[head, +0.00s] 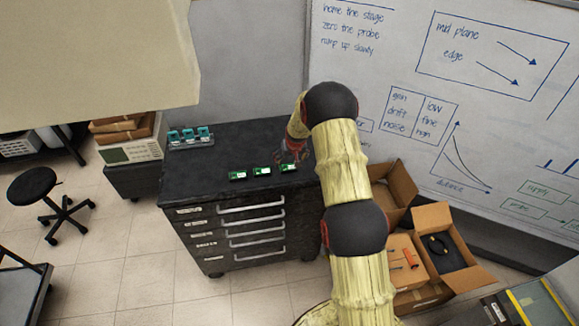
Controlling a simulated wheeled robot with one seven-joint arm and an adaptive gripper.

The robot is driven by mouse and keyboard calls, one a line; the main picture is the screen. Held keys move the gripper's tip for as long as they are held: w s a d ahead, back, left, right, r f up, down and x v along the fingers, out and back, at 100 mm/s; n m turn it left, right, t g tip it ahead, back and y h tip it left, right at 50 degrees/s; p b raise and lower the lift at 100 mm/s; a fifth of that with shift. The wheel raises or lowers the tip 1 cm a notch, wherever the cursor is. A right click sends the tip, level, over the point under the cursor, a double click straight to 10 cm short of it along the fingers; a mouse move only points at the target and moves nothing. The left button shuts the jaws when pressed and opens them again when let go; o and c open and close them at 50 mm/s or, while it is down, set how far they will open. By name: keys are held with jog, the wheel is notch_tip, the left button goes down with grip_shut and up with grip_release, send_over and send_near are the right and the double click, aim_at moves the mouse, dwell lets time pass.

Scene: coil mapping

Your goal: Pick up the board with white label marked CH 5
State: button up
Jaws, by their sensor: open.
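Three small green boards lie in a row on the black cabinet top (215,163): a left board (238,176), a middle board (262,171) and a right board (288,168). Each has a small white patch, but the writing is too small to read, so I cannot tell which is CH 5. My gripper (292,155) is open at the right end of the cabinet top, just behind the right board. It is small in view and partly hidden by my arm. I cannot tell its height above the top. I see nothing held in it.
A rack with several teal-topped items (190,137) stands at the back left of the cabinet top. The middle of the top is clear. Open cardboard boxes (447,237) stand right of the cabinet. A whiteboard (420,90) is behind, and a black stool (33,185) stands left.

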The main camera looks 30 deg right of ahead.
aim_at(288, 166)
jog(key=shift+p+x, duration=1.5)
jog(key=shift+x, duration=2.4)
jog(key=shift+w+a, duration=0.1)
jog(key=c, duration=0.3)
jog(key=shift+r, duration=0.1)
jog(key=c, duration=0.9)
